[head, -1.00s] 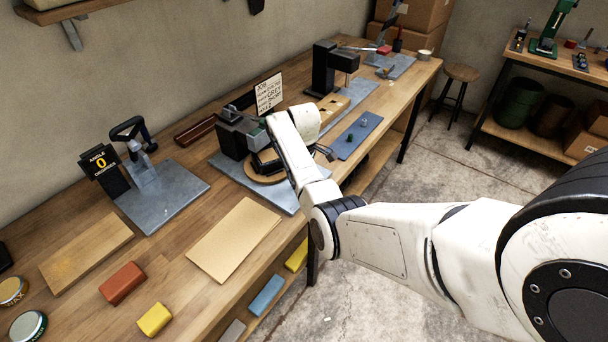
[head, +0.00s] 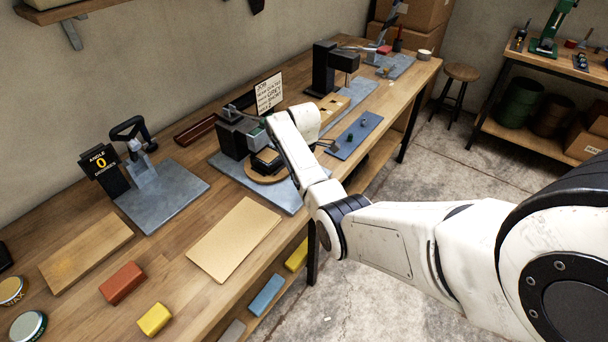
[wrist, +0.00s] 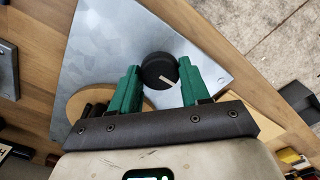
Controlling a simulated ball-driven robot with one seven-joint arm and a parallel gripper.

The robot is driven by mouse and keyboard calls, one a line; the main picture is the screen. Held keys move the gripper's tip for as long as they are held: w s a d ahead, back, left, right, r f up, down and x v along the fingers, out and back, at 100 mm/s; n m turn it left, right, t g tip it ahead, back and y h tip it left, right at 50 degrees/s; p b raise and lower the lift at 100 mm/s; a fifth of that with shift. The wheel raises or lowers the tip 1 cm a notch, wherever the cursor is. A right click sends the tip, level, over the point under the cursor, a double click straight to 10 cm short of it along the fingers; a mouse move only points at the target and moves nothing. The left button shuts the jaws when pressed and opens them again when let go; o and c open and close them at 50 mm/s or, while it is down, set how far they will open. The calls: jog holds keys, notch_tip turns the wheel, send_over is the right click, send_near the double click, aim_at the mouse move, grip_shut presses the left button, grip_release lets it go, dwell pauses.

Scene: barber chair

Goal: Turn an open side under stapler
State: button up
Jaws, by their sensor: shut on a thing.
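The dark stapler (head: 235,138) stands on a grey metal plate (head: 284,197) on the bench. A round wooden turntable (head: 250,176) carries a small dark box (head: 267,160) at the stapler's front. In the wrist view the turntable (wrist: 72,108) shows only in part, with dark pieces on it. A round black knob (wrist: 153,66) with a pale pointer line sits over the plate. My gripper (wrist: 159,71) has its green fingers shut on the knob, one on each side. In the head view my wrist hides the knob and most of the fingers.
A sign (head: 269,94) stands behind the stapler. A blue tray (head: 355,136) with small parts lies to the right. A tan board (head: 234,240) lies in front, and an angle device (head: 145,172) on a plate stands to the left. Bare bench lies between them.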

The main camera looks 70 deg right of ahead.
jog(key=shift+w+r, duration=0.1)
jog(key=o, duration=1)
jog(key=shift+o, duration=0.2)
notch_tip(320, 180, up, 11)
jog(key=b, duration=0.1)
jog(key=shift+b, duration=0.35)
jog(key=shift+a+f, duration=0.1)
jog(key=shift+f, duration=0.15)
